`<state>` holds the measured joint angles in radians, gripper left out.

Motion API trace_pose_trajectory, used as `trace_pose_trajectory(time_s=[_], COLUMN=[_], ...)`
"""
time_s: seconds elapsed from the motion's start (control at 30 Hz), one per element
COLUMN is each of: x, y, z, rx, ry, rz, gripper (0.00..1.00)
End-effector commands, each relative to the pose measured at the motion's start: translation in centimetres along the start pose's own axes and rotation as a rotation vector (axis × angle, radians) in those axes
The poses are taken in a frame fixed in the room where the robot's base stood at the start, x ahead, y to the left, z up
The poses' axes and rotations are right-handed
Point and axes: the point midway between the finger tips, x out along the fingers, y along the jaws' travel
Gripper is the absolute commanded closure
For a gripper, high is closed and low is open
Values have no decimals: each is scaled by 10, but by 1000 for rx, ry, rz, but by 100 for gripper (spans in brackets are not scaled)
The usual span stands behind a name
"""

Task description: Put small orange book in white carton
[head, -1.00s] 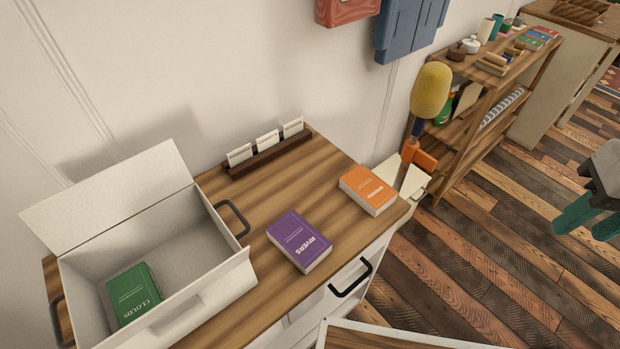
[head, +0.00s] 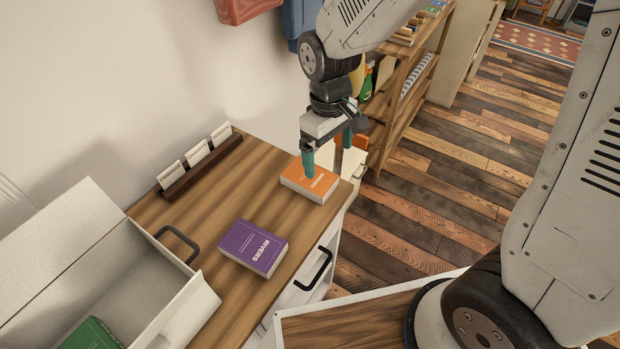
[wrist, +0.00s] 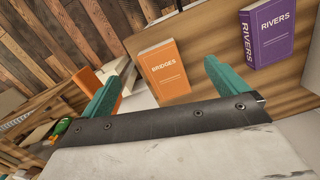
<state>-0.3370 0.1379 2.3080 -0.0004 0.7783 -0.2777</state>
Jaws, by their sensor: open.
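The small orange book (head: 310,181), titled "Bridges", lies flat on the wooden cabinet top near its right end. It also shows in the wrist view (wrist: 165,75), between the two teal fingers. My gripper (head: 328,154) is open and empty above the orange book, with one finger over or in front of the book and the other beyond its right side. Whether a finger touches the book I cannot tell. The white carton (head: 170,309) stands open at the left of the cabinet top, partly cut off by the picture edge. A green book (head: 92,335) lies inside it.
A purple book (head: 254,247) lies between the carton and the orange book; it also shows in the wrist view (wrist: 266,32). A dark card holder (head: 202,168) stands along the wall. A black handle (head: 313,269) juts from the cabinet front. A shelf (head: 408,90) stands beyond.

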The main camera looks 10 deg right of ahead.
Motion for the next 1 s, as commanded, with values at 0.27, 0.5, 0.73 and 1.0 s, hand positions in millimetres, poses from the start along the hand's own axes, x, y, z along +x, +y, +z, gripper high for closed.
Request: trace_pose_trajectory(time_s=[0.27,0.5,0.73,1.0], x=[39,62,93,115], y=[-5,-3,0,1], z=[-48,-56,-60,-62], rx=[-153,-175,-173,-173], ry=[55,76,74,78], rz=[21,29,28,29], gripper=[2,2,2,2])
